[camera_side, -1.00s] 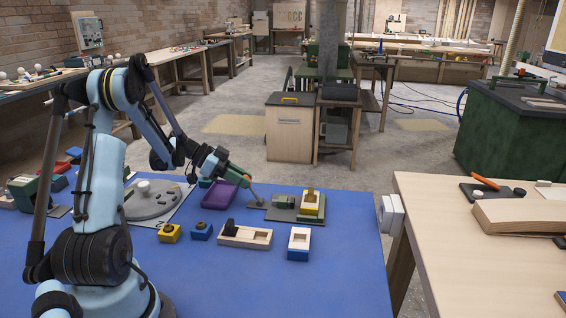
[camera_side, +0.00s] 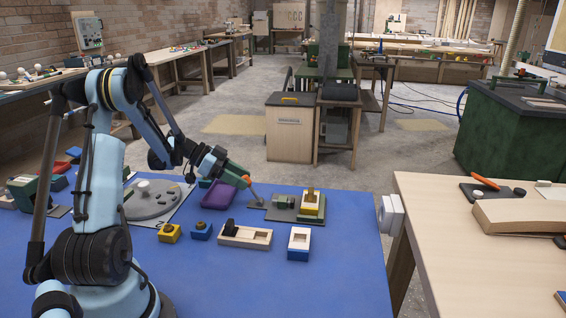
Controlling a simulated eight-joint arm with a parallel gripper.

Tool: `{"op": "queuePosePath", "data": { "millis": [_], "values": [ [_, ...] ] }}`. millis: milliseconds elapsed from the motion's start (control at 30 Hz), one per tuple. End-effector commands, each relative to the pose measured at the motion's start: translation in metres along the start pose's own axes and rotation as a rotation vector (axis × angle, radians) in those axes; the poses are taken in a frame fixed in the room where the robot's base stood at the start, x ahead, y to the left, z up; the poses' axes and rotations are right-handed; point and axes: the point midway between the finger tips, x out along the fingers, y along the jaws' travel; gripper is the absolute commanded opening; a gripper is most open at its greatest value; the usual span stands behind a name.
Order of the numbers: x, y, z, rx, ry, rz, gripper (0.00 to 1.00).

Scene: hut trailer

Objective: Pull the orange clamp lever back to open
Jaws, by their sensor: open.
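The orange clamp lever tip (camera_side: 246,180) shows as a small knob on top of a thin grey rod (camera_side: 257,197). The rod leans up and left from a dark grey plate on the blue table. My gripper (camera_side: 240,176) comes down from the upper left, and its end is right at the orange tip. It is open. The fingers are small and partly hidden here, so I cannot tell whether they touch the lever or stand around it.
A purple tray (camera_side: 216,195) lies just left of the lever. A green block (camera_side: 284,202) and a yellow-and-white stack (camera_side: 312,204) stand to its right. In front are a wooden block with recesses (camera_side: 262,238), a blue-and-white block (camera_side: 299,242) and small yellow and blue blocks.

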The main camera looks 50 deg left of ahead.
Motion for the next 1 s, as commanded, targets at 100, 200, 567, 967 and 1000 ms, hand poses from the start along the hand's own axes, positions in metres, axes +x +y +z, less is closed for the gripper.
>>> {"op": "queuePosePath", "data": {
  "millis": [100, 200, 567, 967, 1000],
  "values": [
    [-0.017, 0.000, 0.000, -0.003, 0.000, -0.004, 0.53],
    [-0.037, -0.001, 0.001, -0.003, 0.000, -0.006, 0.53],
    [-0.073, 0.006, -0.045, 0.000, 0.000, -0.001, 0.53],
    [-0.082, 0.007, -0.059, 0.000, 0.000, -0.001, 0.53],
    [-0.082, 0.007, -0.059, 0.000, 0.000, -0.001, 0.53]
  ]
}}
